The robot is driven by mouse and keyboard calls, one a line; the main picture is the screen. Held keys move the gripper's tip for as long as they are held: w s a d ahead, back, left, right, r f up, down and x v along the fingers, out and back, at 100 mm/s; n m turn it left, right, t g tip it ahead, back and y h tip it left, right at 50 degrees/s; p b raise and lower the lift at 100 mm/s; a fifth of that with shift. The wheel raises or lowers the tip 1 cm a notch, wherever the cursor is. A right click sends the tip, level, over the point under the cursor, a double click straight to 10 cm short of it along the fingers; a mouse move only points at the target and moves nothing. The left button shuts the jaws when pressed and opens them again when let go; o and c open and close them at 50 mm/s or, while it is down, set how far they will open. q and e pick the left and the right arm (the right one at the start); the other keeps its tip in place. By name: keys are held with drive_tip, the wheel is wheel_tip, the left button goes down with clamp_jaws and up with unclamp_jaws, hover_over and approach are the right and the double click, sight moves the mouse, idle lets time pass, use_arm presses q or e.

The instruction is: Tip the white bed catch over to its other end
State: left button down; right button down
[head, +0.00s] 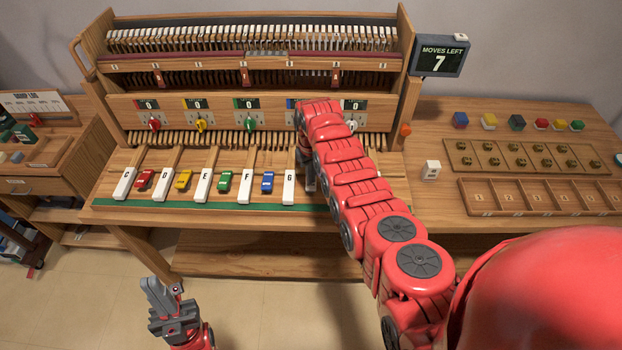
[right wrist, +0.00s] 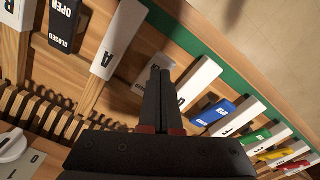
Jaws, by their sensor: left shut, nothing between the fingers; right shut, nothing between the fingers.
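In the right wrist view a black plate (right wrist: 64,24) reads OPEN and CLOSED, between the white A key (right wrist: 117,40) and a white key at the left edge. In the head view my right arm hides the plate and the keys right of G. My left gripper (head: 163,291) is shut and empty, low in front of the keyboard.
Blue (head: 267,182), green (head: 225,181), yellow (head: 183,180) and red (head: 144,180) pieces sit between the white keys. Coloured knobs line the panel above. A sign (head: 441,57) reads MOVES LEFT 7. The right table holds coloured blocks, a white block (head: 431,170) and a numbered tray (head: 467,208).

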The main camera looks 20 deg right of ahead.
drive_tip(key=shift+f+b, duration=0.95)
drive_tip(key=shift+f, duration=0.15)
idle(0.6)
drive_tip(key=shift+r, duration=0.1)
drive_tip(key=shift+r+p, duration=1)
drive_tip(key=shift+r, duration=0.35)
wheel_tip(320, 180, up, 2)
drive_tip(key=shift+r+p, duration=0.1)
drive_tip(key=shift+p, duration=0.4)
drive_tip(key=shift+r+p, duration=0.3)
drive_tip(key=shift+r, duration=0.7)
